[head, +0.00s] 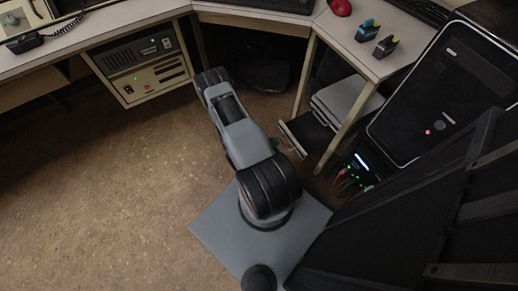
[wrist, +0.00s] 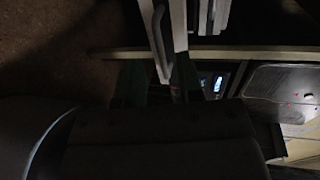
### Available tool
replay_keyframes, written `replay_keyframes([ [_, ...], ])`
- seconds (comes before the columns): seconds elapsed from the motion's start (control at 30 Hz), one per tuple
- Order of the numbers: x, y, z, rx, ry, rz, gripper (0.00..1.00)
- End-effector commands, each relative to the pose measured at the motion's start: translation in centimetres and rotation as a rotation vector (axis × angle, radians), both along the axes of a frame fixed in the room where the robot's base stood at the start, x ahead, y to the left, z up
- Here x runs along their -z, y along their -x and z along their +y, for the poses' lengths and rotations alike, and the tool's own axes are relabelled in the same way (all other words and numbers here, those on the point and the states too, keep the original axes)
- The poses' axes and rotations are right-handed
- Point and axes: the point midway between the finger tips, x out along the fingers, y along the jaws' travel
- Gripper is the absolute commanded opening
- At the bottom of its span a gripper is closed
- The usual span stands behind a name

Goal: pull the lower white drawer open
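The lower white drawer (head: 296,142) is under the right-hand desk in the head view, standing out from its cabinet with a dark gap behind its front. In the wrist view, its pale front and bar handle (wrist: 158,38) come down from the top middle. My gripper (wrist: 158,70) shows there as two dark fingers set apart, with the lower end of the white front between or just beyond them. I see no finger closed on the handle. In the head view my arm hides most of the gripper, beside the drawer front.
The white cabinet (head: 343,98) stands beside a desk leg (head: 345,128). A black box with lit cables (head: 358,172) and a large dark screen (head: 440,95) are close on the right. Open brown floor (head: 120,190) lies to the left.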

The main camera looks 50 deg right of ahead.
Motion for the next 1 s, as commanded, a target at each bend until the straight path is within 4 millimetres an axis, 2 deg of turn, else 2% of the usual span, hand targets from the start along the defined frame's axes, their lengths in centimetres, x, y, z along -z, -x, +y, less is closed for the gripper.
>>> replay_keyframes([
  [0.2, -1.0, -1.4, 3.8, -0.006, 0.000, 0.000, 0.34],
  [0.5, -1.7, -2.4, 7.1, -0.002, 0.000, -0.001, 0.34],
  [0.7, -1.8, -2.7, 8.0, 0.000, 0.000, 0.000, 0.34],
  [1.0, -1.8, -2.7, 8.1, 0.001, 0.000, 0.000, 0.34],
])
